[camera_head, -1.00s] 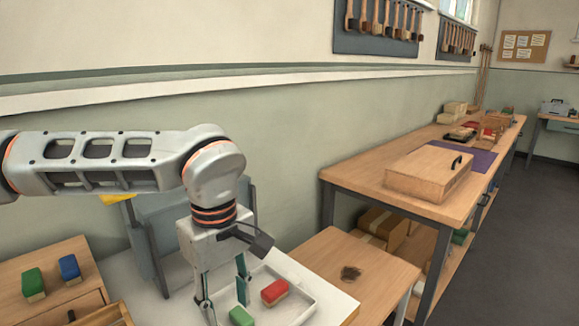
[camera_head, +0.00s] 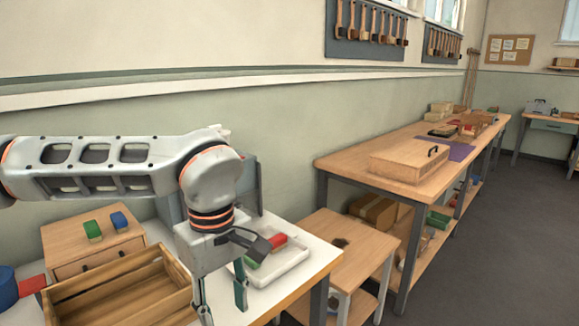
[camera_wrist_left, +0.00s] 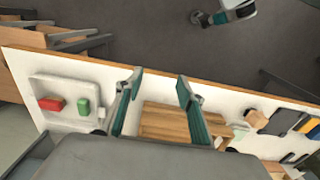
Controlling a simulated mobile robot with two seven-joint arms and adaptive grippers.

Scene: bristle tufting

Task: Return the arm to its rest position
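My left gripper (camera_head: 222,300) hangs from the left arm, fingers pointing down, between the wooden crate and the white tray in the head view. In the left wrist view, its two teal-lined fingers (camera_wrist_left: 158,82) stand wide apart with nothing between them. The slatted crate (camera_wrist_left: 170,122) shows behind the gap. A piece with a teal tip (camera_wrist_left: 222,17) at the top of the wrist view may be my right gripper; its fingers are unclear. The right gripper does not show in the head view.
A white tray (camera_head: 298,259) holds a red block (camera_head: 277,241) and a green block (camera_head: 252,262). The open wooden crate (camera_head: 75,310) and a small drawer box (camera_head: 70,240) with green and blue blocks stand left. A low wooden stand (camera_head: 345,250) is right.

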